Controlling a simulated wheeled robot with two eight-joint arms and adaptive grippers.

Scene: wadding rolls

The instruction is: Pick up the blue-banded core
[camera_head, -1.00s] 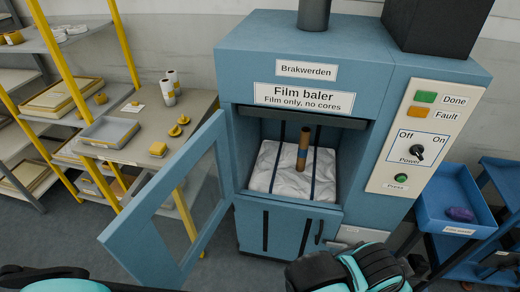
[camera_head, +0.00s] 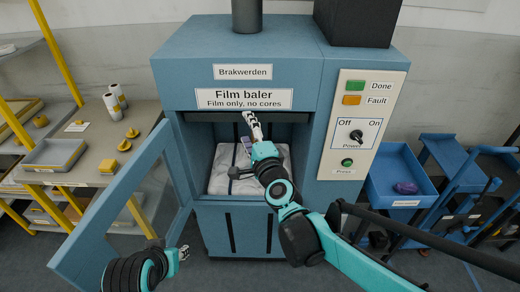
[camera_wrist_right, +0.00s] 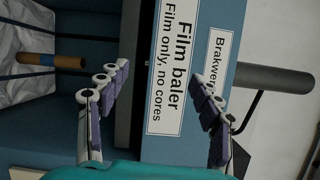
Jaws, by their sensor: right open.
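The blue-banded core is a brown tube with a blue band. In the right wrist view the core (camera_wrist_right: 68,62) shows at the upper left, over the white wrapped bale (camera_wrist_right: 22,20) inside the baler. In the head view my right arm hides most or all of it. My right gripper (camera_head: 251,125) is in front of the baler's open chamber. In the wrist view the right gripper (camera_wrist_right: 160,75) has its fingers spread and nothing between them; the core is off to their left, apart. My left gripper (camera_head: 183,253) is low, near the open door; its jaws are too small to read.
The baler door (camera_head: 110,225) hangs open at the left. The chamber's upper edge and film-only sign (camera_head: 244,98) are close to my right gripper. A control panel (camera_head: 358,125) is at the right. A blue bin (camera_head: 400,185) with a purple item stands beyond it.

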